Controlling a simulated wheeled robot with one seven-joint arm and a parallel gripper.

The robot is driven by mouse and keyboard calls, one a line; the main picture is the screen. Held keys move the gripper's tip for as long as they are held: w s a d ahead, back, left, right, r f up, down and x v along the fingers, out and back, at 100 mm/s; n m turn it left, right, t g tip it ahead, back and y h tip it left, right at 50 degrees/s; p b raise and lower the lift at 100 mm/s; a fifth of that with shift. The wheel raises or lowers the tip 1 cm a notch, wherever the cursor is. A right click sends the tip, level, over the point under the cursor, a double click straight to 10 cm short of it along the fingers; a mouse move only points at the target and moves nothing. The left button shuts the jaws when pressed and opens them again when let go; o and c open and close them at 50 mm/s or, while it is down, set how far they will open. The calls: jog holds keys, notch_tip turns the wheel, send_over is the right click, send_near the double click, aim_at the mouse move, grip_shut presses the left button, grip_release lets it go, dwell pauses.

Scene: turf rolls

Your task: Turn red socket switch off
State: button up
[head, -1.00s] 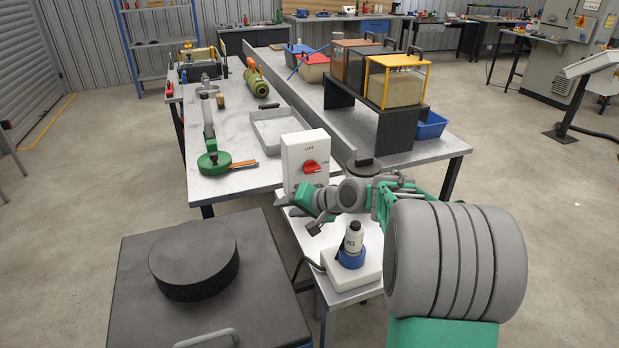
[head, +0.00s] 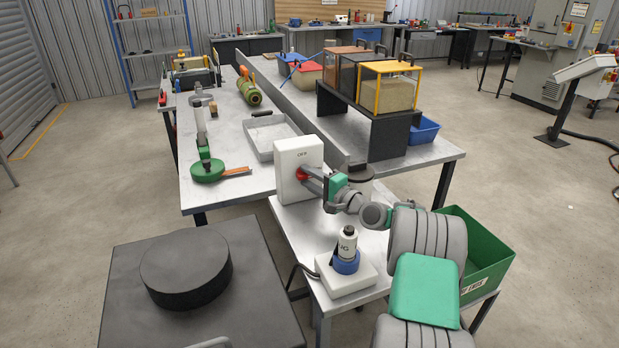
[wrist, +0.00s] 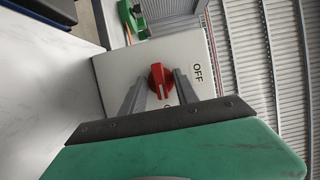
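The white switch box (head: 292,180) stands upright on the small white table in the head view, with an OFF label above its red rotary knob (head: 303,174). In the wrist view the box (wrist: 110,78) appears turned sideways, with the red knob (wrist: 160,80) on its face and the OFF label to its right. My gripper (head: 309,179) is at the front of the box. In the wrist view its two fingers (wrist: 158,88) are apart, one on each side of the knob's lower part. I cannot tell whether they touch it.
A white-and-blue plug on a white base (head: 346,262) stands in front of the box. A green bin (head: 484,262) is at right. A dark table with a black disc (head: 185,266) is at left.

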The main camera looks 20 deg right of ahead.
jog(key=shift+c, duration=0.3)
grip_shut()
